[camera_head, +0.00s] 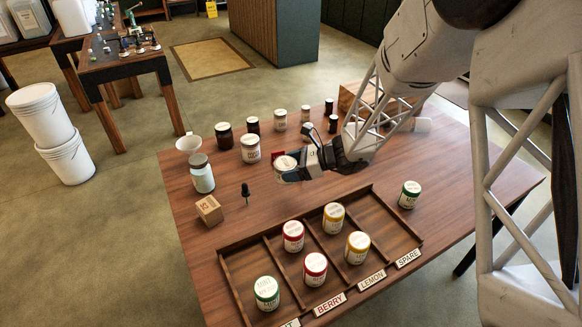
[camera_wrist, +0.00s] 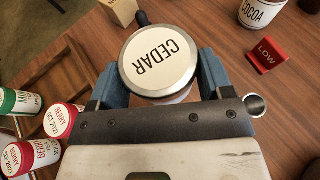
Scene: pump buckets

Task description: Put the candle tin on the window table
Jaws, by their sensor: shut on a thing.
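My gripper (camera_head: 300,172) is over the middle of the wooden table. It is shut on a round tin (camera_head: 285,161) with a pale lid. In the wrist view the lid reads CEDAR and the tin (camera_wrist: 158,57) sits upright between the two blue fingers. No word candle is readable on it. I cannot tell whether its base touches the table. A smaller dark table (camera_head: 125,62) with small items on it stands at the upper left; no window shows, so I cannot tell whether it is the window table.
A compartment tray (camera_head: 228,262) at the front holds red, yellow and green-labelled jars. A green-labelled jar (camera_head: 410,195) stands right of it. White buckets (camera_head: 68,160) stand on the floor.

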